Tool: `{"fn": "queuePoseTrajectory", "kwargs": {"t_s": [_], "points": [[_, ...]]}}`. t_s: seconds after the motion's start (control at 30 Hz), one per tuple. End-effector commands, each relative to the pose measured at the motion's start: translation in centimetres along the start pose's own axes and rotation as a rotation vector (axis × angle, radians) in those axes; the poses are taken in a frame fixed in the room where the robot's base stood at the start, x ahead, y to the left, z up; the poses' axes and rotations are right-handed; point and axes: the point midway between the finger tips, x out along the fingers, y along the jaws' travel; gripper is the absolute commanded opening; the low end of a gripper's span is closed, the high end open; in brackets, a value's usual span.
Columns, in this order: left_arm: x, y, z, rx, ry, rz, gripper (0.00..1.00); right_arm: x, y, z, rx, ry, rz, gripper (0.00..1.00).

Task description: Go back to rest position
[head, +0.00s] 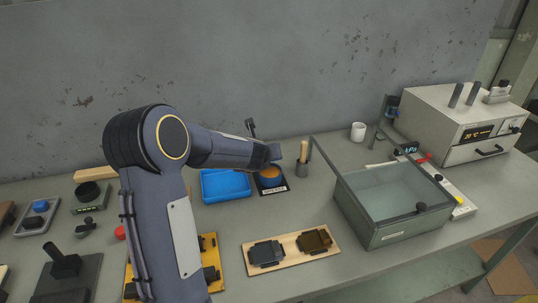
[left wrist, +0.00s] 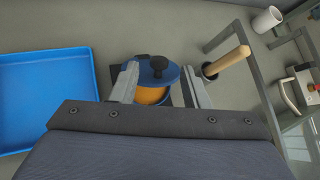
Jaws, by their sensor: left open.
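My left arm reaches across the bench in the head view, and its left gripper (head: 275,153) is above the small orange pot (head: 270,180). In the left wrist view the left gripper (left wrist: 160,70) is open, with one finger on each side of the pot's blue lid (left wrist: 158,77). The lid has a black knob, and the pot's orange body (left wrist: 152,96) shows below it. I cannot tell whether the fingers touch the lid. The pot stands on a dark labelled base. My right gripper is not in view.
A blue tray (head: 225,184) lies left of the pot, and a cup with a wooden-handled tool (head: 302,165) stands to its right. A glass-topped box (head: 390,205) and a white instrument (head: 455,120) stand further right. A wooden board (head: 290,248) lies in front.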

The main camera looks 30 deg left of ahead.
Motion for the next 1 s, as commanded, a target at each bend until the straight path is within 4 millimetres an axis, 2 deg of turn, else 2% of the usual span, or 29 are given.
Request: {"fn": "queuePoseTrajectory", "kwargs": {"t_s": [0.13, 0.63, 0.73, 0.77, 0.87, 0.93, 1.0], "points": [[-0.9, 0.0, 0.0, -0.001, 0.0, 0.001, 0.41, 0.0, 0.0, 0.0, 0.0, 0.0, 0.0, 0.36], [-1.0, 0.0, 0.0, 0.001, 0.001, 0.0, 0.41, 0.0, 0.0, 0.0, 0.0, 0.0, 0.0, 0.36], [-1.9, -0.7, 0.3, 0.067, -0.005, -0.032, 0.41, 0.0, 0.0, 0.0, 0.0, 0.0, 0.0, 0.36], [-2.6, -1.2, 0.5, 0.115, -0.01, -0.053, 0.41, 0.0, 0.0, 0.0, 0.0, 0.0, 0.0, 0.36], [-6.6, -3.9, 1.0, 0.401, -0.041, -0.171, 0.41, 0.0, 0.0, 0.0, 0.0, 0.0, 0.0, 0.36], [-10.9, -6.2, 0.6, 0.705, -0.084, -0.283, 0.41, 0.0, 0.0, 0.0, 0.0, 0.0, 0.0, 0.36], [-15.7, -8.1, -1.1, 1.06, -0.145, -0.401, 0.41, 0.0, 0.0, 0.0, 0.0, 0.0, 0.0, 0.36]]}}
